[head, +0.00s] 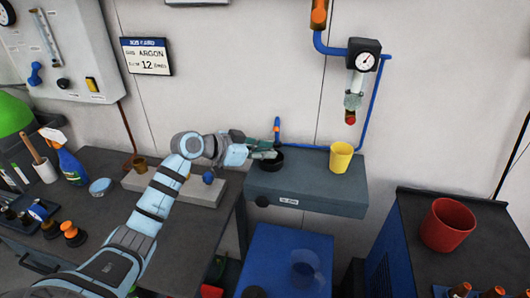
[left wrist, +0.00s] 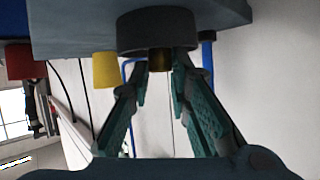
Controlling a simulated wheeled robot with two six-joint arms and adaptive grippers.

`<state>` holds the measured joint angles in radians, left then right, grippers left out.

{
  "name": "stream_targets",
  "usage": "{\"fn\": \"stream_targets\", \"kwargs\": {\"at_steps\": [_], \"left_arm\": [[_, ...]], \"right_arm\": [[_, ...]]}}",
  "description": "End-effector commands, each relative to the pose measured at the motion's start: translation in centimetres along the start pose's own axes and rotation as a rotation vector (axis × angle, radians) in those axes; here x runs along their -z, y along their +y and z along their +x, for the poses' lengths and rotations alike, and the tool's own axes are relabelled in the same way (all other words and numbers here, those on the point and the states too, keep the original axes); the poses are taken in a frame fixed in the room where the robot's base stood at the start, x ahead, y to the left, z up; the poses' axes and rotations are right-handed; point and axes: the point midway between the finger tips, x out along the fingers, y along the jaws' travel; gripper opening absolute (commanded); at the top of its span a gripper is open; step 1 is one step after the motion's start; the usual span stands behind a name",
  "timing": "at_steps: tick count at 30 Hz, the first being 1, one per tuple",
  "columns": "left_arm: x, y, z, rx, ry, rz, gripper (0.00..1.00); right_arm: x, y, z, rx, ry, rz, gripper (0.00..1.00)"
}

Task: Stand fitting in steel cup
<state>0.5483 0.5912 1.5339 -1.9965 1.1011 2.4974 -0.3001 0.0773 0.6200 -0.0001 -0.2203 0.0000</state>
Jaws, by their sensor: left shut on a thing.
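A dark round cup (head: 272,163), which I take to be the steel cup, stands on the grey-blue shelf block (head: 310,184). It also shows upside down in the left wrist view (left wrist: 157,32). My left gripper (head: 266,153) is at the mouth of this cup. In the left wrist view its fingers (left wrist: 160,78) are shut on a small brass-brown fitting (left wrist: 161,62). The fitting lines up with the cup's mouth, and its far end is hidden by the rim. I cannot tell whether it touches the cup's floor. In the head view the fitting is hidden. My right gripper is not in view.
A yellow cup (head: 341,157) stands on the same shelf, right of the dark cup. A blue pipe with an orange end (head: 277,127) rises behind. A red cup (head: 447,225) stands on the right cabinet. Bottles and small items crowd the left bench (head: 185,245).

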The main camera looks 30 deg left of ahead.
Motion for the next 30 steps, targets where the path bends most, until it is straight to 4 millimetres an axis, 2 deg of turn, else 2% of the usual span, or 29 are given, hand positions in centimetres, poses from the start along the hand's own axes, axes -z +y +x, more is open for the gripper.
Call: {"fn": "stream_targets", "kwargs": {"at_steps": [5,6,7,19,23,30], "left_arm": [[0.0,0.0,0.0,0.0,0.0,-0.001,0.0],[0.0,0.0,0.0,0.0,0.0,0.0,0.24],[0.0,0.0,0.0,0.0,0.0,0.0,0.26],[0.1,-0.1,-0.5,0.002,-0.002,0.002,0.26],[0.0,-0.2,-2.6,0.004,-0.005,0.005,0.26],[-0.2,-0.1,-8.8,0.004,-0.01,0.006,0.26]], "right_arm": [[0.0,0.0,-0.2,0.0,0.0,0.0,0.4],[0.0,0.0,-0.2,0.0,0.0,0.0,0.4],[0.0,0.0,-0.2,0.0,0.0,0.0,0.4],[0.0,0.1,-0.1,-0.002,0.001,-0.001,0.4],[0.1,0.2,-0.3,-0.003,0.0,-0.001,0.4],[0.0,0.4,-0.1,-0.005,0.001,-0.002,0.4]]}}
